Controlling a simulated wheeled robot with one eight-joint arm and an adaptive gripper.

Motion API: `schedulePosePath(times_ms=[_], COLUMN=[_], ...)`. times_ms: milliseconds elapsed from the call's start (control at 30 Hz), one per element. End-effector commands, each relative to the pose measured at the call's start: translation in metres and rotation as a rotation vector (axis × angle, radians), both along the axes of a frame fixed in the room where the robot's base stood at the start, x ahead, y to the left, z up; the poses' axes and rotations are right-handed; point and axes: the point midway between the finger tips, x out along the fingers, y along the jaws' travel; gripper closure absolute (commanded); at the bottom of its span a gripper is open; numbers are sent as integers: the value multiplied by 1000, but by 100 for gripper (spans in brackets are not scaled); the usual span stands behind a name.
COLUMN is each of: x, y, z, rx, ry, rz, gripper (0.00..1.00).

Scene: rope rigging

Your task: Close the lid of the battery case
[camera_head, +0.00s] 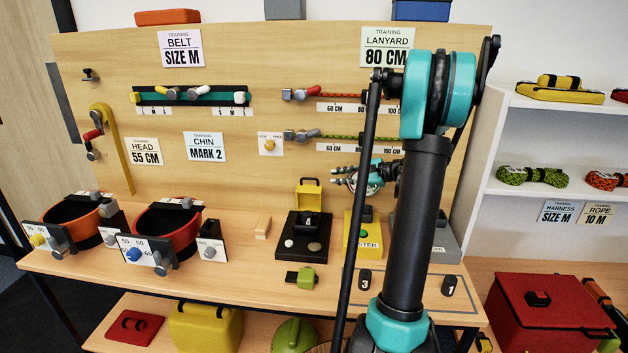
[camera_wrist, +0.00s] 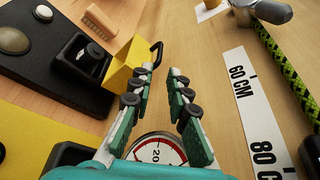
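The battery case (camera_head: 306,221) stands on a black plate, and its yellow lid (camera_head: 309,194) is raised upright at the back. In the wrist view the case's black body (camera_wrist: 82,57) is at the upper left, with the yellow lid (camera_wrist: 128,64) and its dark handle loop beside it. My gripper (camera_head: 335,177) is in front of the board, to the right of the lid and slightly above it. In the wrist view my gripper (camera_wrist: 164,70) has its fingers apart with nothing between them. The left finger appears close to the lid's handle; I cannot tell whether they touch.
The black plate (camera_head: 290,255) also carries round discs. A yellow box (camera_head: 352,236) stands right of it, and a small wooden brush (camera_head: 263,227) left. A green rope (camera_head: 350,137) is mounted on the board above my gripper. A green-yellow clip (camera_head: 302,279) lies in front.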

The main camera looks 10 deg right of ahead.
Motion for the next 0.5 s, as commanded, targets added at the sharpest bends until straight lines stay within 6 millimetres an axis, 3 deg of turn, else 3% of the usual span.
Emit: schedulePosePath(times_ms=[200, 500], x=[23, 46], y=[37, 70], z=[-13, -25], rx=[-1, 0], ry=[0, 1], rz=[4, 1], gripper=[83, 83])
